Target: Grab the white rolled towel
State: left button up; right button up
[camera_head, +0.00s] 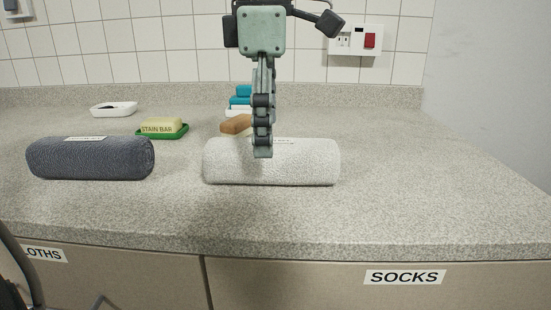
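The white rolled towel (310,163) lies sideways on the speckled counter, near the middle of the view. One gripper (263,153), which I take to be my right one, hangs straight down from the top of the view. Its fingertips overlap the upper middle of the towel in the picture. I see the fingers edge-on, one behind the other, so the gap between them is hidden. I cannot tell whether they touch the towel. My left gripper does not show clearly; only dark parts, perhaps of my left arm, show at the lower left edge.
A dark grey rolled towel (90,160) lies left of the white one. Behind are a stain bar (163,127) on a green dish, a white dish (114,109), a brown bar (236,124) and blue bars (240,95). The counter (430,190) is clear at right.

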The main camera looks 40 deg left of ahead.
aim_at(267, 160)
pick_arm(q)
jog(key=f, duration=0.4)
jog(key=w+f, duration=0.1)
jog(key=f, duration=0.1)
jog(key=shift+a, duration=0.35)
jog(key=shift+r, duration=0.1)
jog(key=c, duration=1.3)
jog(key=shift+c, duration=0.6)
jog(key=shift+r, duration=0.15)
